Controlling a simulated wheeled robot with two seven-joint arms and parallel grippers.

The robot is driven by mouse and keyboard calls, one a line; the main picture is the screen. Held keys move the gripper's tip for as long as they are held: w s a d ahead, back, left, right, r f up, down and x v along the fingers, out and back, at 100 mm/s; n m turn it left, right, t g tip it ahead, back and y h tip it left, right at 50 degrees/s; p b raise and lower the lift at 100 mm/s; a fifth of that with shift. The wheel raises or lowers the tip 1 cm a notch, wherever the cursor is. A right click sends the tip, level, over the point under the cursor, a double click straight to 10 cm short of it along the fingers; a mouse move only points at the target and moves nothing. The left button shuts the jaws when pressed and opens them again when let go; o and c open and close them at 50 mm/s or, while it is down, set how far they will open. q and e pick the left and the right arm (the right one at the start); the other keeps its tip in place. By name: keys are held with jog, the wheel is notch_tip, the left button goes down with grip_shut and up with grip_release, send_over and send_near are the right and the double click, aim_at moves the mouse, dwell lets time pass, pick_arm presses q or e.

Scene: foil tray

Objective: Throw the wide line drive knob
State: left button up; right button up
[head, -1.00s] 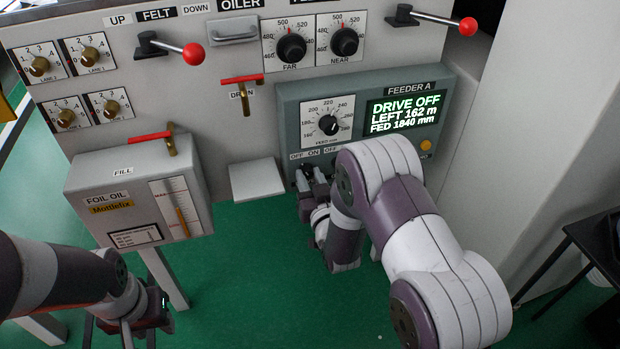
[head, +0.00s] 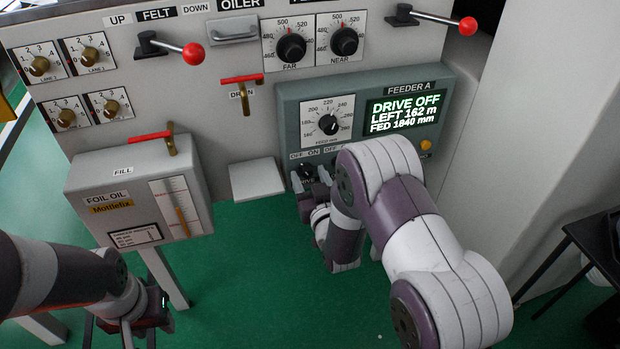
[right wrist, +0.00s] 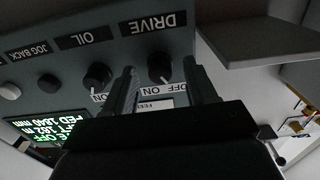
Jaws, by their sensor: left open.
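The dark round DRIVE knob (head: 307,171) sits low on the grey FEEDER A panel (head: 288,115), under an OFF/ON label. The panel's green display (head: 404,112) reads DRIVE OFF, LEFT 162 m, FED 1840 mm. In the right wrist view the DRIVE knob (right wrist: 159,66) appears upside down between the two fingers of my right gripper (right wrist: 160,88). The fingers are spread, with gaps on both sides of the knob. In the head view my right gripper (head: 318,192) is just below the knob, partly hidden by my arm. My left gripper (head: 150,314) is open and empty at the lower left.
An OIL knob (right wrist: 97,76) and a JOG BACK button (right wrist: 47,83) neighbour the DRIVE knob. A foil oil box (head: 85,190) and a pale ledge (head: 256,180) stand left of the panel. A pale column (head: 525,150) stands right.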

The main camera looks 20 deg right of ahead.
jog(key=s+p, duration=0.2)
jog(key=s, duration=1)
jog(key=shift+s+d, duration=0.2)
jog(key=shift+s, duration=0.15)
